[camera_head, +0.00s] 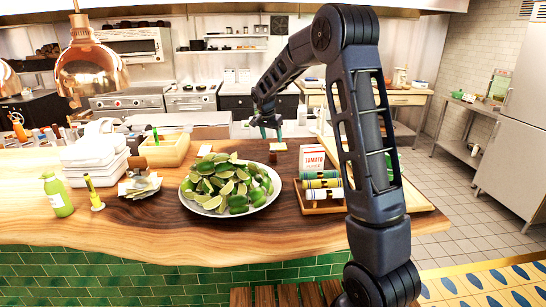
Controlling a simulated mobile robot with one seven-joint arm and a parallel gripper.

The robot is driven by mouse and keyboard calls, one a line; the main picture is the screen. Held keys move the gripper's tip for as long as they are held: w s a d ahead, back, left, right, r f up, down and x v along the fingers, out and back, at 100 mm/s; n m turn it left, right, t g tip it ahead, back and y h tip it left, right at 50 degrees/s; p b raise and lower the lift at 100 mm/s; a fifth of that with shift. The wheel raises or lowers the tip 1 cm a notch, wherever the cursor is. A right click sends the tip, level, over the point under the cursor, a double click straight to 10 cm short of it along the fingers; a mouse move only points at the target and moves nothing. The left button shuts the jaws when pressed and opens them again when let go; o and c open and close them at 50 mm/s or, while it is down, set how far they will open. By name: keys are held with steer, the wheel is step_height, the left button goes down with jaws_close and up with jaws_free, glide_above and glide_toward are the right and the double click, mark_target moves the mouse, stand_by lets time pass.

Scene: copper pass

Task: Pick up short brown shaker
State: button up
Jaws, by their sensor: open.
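A small dark brown object (273,157), which looks like the short brown shaker, stands on the wooden counter behind the plate of limes. A pale, flat tan piece (279,147) shows just above and beside it; I cannot tell whether it is part of the shaker. My gripper (271,134) points down with its fingers apart, above the brown object. A gap shows between the fingertips and the object, and nothing is between them. The distance in depth is hard to judge at this size.
A round plate (187,203) heaped with limes is in front. A wooden caddy (320,211) with rolls and a tomato box (312,157) stand right. White containers (92,162), a tan bin (164,150) and a green bottle (57,196) are left. Copper lamps (92,70) hang upper left.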

mark_target(273, 149)
steer(key=x, duration=0.5)
steer(key=shift+a+x, duration=0.15)
steer(key=shift+x, duration=1.2)
steer(key=shift+a+x, duration=0.2)
steer(key=shift+x, duration=1.1)
steer(key=shift+f, duration=0.1)
steer(key=shift+c, duration=0.2)
steer(key=c, duration=1)
